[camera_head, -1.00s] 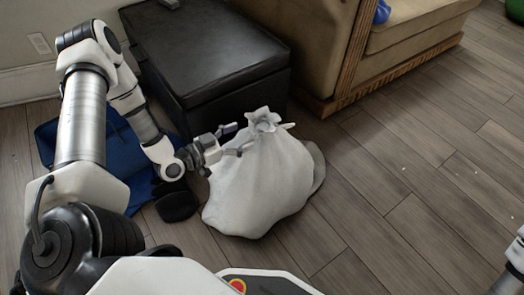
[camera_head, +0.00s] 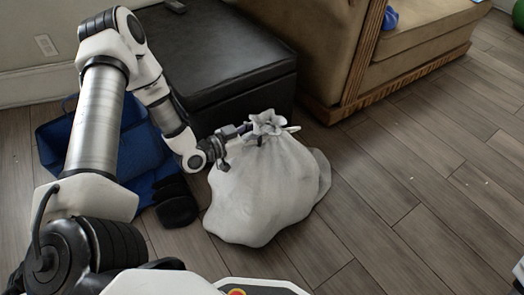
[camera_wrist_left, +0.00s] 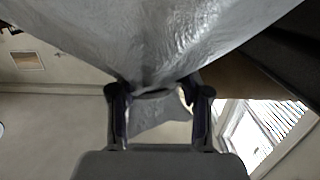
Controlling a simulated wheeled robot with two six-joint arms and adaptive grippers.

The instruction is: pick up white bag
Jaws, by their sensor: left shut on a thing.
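The white bag (camera_head: 262,195) stands on the wooden floor, full and rounded, with a gathered, tied neck at its top. My left gripper (camera_head: 255,135) reaches in from the left and is shut on the neck of the bag, just below the ruffled top. In the left wrist view the two fingers (camera_wrist_left: 160,98) pinch the bag's narrow neck, and the bag's body (camera_wrist_left: 165,35) fills the upper part of the picture. The bag's underside looks to be on the floor.
A black ottoman (camera_head: 225,50) stands right behind the bag. A tan sofa (camera_head: 335,40) with a wooden base is at the back. A blue bag (camera_head: 75,140) and a dark object (camera_head: 176,203) lie on the floor to the left. The floor (camera_head: 420,180) to the right is clear.

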